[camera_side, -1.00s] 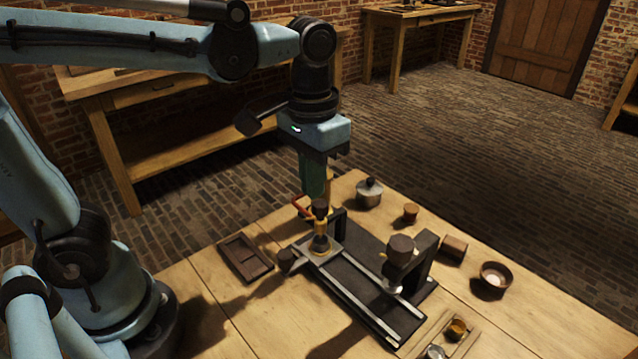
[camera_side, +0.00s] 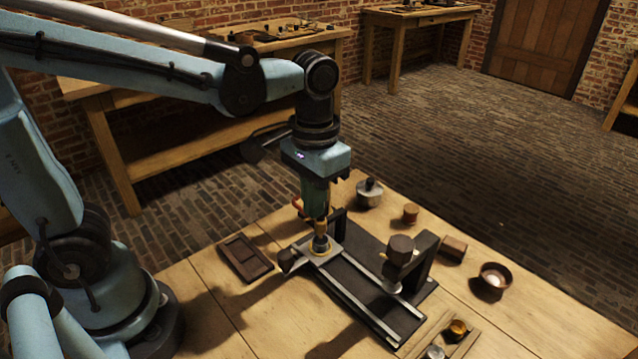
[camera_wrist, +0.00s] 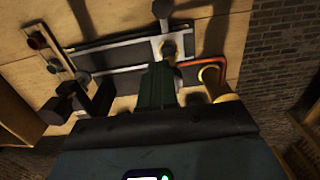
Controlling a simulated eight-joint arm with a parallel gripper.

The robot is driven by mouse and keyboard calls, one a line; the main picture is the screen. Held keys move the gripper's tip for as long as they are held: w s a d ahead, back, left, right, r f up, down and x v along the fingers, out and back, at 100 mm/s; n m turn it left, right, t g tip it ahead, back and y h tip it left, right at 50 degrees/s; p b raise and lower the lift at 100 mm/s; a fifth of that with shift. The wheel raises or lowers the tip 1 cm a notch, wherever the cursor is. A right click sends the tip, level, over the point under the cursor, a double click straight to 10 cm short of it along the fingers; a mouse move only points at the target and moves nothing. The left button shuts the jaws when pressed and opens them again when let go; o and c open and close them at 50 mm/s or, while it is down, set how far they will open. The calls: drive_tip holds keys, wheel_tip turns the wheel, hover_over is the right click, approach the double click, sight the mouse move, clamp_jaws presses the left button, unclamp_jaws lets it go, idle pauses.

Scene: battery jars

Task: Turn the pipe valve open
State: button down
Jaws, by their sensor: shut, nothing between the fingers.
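The brass pipe valve (camera_side: 320,243) stands upright on a pale plate at the near-left end of a dark rail base. Its dark top, seen earlier, is hidden behind my gripper. My gripper (camera_side: 317,215) points straight down above the valve, its green fingers shut and empty; whether they touch it I cannot tell. In the wrist view, the green fingers (camera_wrist: 157,85) reach toward the brass fitting (camera_wrist: 167,48). A red-orange bent pipe (camera_side: 297,203) is just left of the fingers; it also shows in the wrist view (camera_wrist: 212,59).
The rail base (camera_side: 375,305) carries a dark upright bracket with a round dark block (camera_side: 401,245). A lidded metal pot (camera_side: 369,192), a small wooden cup (camera_side: 411,213) and a bowl (camera_side: 495,277) stand behind and right.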

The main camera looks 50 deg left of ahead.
drive_tip(key=shift+a+f, duration=0.5)
drive_tip(key=shift+a, duration=0.65)
drive_tip(key=shift+w+a, duration=0.1)
drive_tip(key=shift+a, duration=0.05)
idle(0.5)
wheel_tip(320, 180, up, 6)
drive_tip(key=shift+s+d, duration=0.25)
drive_tip(key=shift+s, duration=0.2)
idle(0.4)
